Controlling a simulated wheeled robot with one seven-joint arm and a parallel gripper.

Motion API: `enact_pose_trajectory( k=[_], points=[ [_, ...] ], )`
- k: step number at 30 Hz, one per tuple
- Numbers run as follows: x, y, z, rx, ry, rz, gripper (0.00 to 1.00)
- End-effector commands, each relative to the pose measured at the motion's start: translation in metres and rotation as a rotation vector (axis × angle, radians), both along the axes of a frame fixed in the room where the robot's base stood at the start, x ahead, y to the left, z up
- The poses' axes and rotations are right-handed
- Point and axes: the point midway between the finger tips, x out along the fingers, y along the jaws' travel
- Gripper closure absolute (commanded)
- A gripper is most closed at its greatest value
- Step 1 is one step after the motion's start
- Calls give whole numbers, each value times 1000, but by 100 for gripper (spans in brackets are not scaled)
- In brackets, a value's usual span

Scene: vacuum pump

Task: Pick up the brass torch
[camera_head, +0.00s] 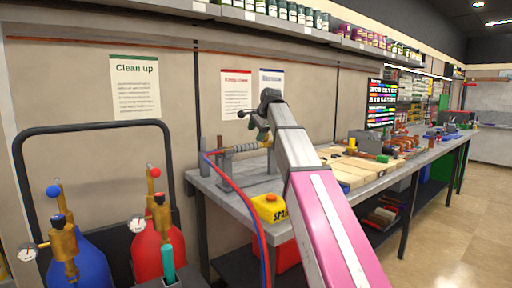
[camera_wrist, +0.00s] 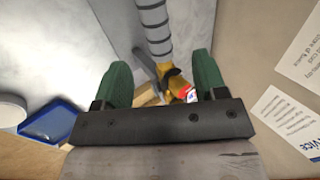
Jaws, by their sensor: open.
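The brass torch (camera_head: 241,148) lies level on a stand on the near end of the workbench, with a ribbed grey handle and brass at its right end. Red and blue hoses run from its left end. In the wrist view its ribbed handle (camera_wrist: 153,28) comes down from the top, and brass parts show between the fingers. My gripper (camera_head: 262,131) is above the torch's right part in the head view. In the wrist view my gripper (camera_wrist: 162,78) has its green fingers wide apart, one on each side of the torch, with nothing clamped. Contact cannot be told.
A yellow container (camera_head: 269,208) stands at the bench's front edge. Red and blue gas cylinders (camera_head: 155,250) stand at left beside a black rail. Signs hang on the wall (camera_head: 195,85) behind. Wooden boards (camera_head: 345,170) and tools cover the bench to the right.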

Motion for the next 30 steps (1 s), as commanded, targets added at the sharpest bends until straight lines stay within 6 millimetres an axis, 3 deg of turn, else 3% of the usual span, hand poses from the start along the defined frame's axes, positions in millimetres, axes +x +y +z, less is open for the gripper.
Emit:
enact_pose_trajectory(
  k=[6,14,22,30],
  points=[
    [15,10,-27,-1,2,0,35],
    [22,14,-42,-1,1,0,35],
    [38,24,-73,-1,1,1,35],
    [39,25,-77,-1,1,0,35]
  ],
)
